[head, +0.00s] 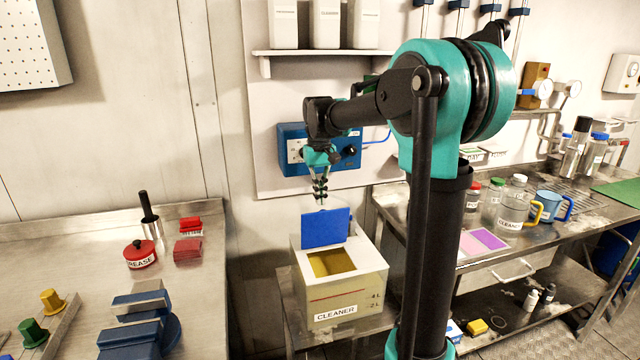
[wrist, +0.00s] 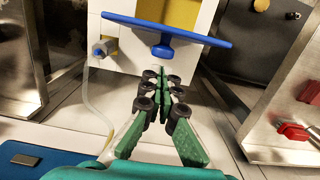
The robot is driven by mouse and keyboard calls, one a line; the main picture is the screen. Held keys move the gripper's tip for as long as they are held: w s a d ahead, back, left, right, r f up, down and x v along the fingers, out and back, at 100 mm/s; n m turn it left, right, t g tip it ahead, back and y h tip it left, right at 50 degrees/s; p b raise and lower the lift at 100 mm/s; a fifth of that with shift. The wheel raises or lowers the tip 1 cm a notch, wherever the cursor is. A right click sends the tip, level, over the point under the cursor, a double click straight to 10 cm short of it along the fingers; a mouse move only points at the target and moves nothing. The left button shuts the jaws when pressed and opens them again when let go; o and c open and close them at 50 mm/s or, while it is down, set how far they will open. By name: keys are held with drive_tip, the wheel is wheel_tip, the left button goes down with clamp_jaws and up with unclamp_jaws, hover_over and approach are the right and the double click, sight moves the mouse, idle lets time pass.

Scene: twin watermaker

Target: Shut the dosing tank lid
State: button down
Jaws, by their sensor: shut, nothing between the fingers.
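The dosing tank (head: 340,290) is a cream box labelled CLEANER, standing on a low metal stand. Its blue lid (head: 326,226) stands upright at the back edge of the square opening, so the tank is open and yellow shows inside. In the wrist view the lid (wrist: 168,30) appears edge-on as a blue bar with a rounded blue knob. My gripper (head: 320,198) points down just above and behind the lid. In the wrist view my gripper (wrist: 166,78) is shut and empty, its tips close to the knob; I cannot tell whether they touch.
A blue dosing pump (head: 292,150) is on the wall behind my gripper. A steel bench (head: 205,225) with a red grease tin is at left. Another bench (head: 400,205) with bottles and jugs is at right. A clear hose (wrist: 95,100) hangs from the tank's fitting.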

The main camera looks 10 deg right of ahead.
sight(330, 219)
drive_tip(key=shift+f, duration=0.75)
drive_tip(key=shift+s, duration=0.1)
drive_tip(key=shift+s+d+r+t, duration=0.1)
drive_tip(key=shift+s+t, duration=0.3)
drive_tip(key=shift+s, duration=0.1)
drive_tip(key=shift+s+d+r+t, duration=0.1)
drive_tip(key=shift+s+d+t, duration=0.05)
drive_tip(key=shift+s+t, duration=0.65)
drive_tip(key=s+t, duration=0.1)
drive_tip(key=s, duration=0.1)
drive_tip(key=s+t, duration=0.2)
drive_tip(key=s+d+f+t+y, duration=0.1)
drive_tip(key=s+t, duration=0.1)
drive_tip(key=shift+s+f, duration=0.1)
drive_tip(key=shift+s, duration=0.15)
drive_tip(key=shift+s+d+f+t+y, duration=0.25)
drive_tip(key=shift+s+f+t, duration=0.55)
drive_tip(key=shift+s+f, duration=0.55)
drive_tip(key=shift+s+d+f+t+y, duration=0.2)
drive_tip(key=shift+s+f+t, duration=0.6)
drive_tip(key=shift+s+f, duration=0.55)
drive_tip(key=shift+s+d+f+t+y, duration=0.15)
drive_tip(key=shift+s+d+f+t, duration=0.15)
drive_tip(key=shift+s+f+t, duration=0.8)
